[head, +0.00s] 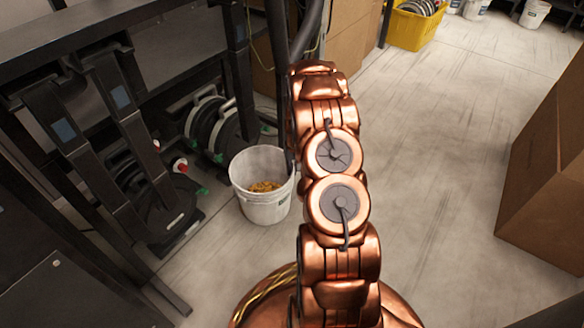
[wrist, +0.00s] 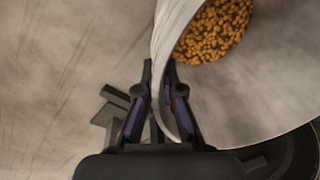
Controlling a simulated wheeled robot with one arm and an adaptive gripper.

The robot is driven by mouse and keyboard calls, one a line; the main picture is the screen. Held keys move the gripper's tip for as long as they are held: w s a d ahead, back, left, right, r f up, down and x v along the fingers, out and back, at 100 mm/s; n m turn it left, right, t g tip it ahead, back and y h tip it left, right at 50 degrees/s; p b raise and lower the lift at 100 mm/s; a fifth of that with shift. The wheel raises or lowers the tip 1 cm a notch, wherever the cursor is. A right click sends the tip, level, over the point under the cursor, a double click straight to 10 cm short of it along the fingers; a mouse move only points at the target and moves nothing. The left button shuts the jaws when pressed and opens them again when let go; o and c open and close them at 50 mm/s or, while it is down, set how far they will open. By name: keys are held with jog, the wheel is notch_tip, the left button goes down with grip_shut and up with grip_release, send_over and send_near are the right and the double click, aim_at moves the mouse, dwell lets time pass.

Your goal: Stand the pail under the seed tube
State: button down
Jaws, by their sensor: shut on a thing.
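The white pail (head: 266,208) with orange-brown seeds in it is left of my copper arm in the head view, close to the dark bench frame. It looks upright; I cannot tell whether its base touches the floor. In the wrist view the pail (wrist: 245,95) fills the right side. My gripper (wrist: 160,75) is shut on its wall at the rim, one finger on each side. My arm hides the gripper in the head view. A dark tube (head: 309,32) comes down behind the pail at the top; I cannot tell whether it is the seed tube, and its lower end is hidden.
Black bench frames and legs (head: 240,75) stand at the left, with dark reels (head: 215,125) under them. Cardboard boxes (head: 550,165) stand at the right. A yellow crate (head: 418,30) and several white pails are at the back. The floor (head: 430,150) between is clear.

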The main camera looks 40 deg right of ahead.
jog(key=shift+f, duration=0.15)
jog(key=c, duration=1.3)
grip_release()
jog(key=shift+f, duration=0.1)
